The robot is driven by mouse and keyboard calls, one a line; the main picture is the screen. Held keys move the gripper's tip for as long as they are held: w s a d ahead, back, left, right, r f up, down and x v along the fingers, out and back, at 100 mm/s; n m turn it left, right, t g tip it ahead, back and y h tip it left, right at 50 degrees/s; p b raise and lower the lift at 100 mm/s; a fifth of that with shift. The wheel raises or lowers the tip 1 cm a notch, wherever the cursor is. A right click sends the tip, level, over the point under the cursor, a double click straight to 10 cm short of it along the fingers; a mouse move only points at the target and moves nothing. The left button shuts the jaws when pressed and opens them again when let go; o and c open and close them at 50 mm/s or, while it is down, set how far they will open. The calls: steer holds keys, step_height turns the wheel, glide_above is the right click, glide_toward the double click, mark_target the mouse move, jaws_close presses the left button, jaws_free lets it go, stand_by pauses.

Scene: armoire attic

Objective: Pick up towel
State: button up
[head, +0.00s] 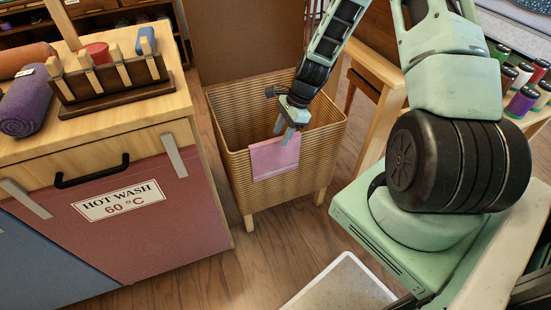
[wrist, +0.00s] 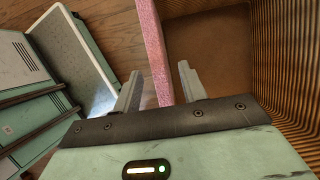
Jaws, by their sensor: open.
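A pink towel (head: 273,158) hangs over the front rim of a woven basket (head: 232,168) on wooden legs. In the wrist view the towel (wrist: 153,55) shows edge-on as a pink strip over the rim. My gripper (head: 289,131) is at the basket's front rim, right above the towel. In the wrist view my gripper (wrist: 158,90) is open, with one finger on each side of the towel strip. I cannot tell whether either finger touches it. The basket's inside (wrist: 205,50) looks empty where it shows.
A wooden cabinet with a red "HOT WASH" door (head: 150,220) stands left of the basket. Rolled cloths (head: 38,103) and a wooden rack (head: 112,88) lie on top. A table with thread spools (head: 521,102) is at right. A pale tray (head: 338,285) lies in front; bare floor (head: 225,275) shows between.

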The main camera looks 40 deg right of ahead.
mark_target(275, 158)
steer(key=shift+b+x, duration=0.75)
steer(key=shift+x, duration=2.25)
steer(key=shift+a+f, duration=0.1)
steer(key=shift+f, duration=0.05)
jaws_close()
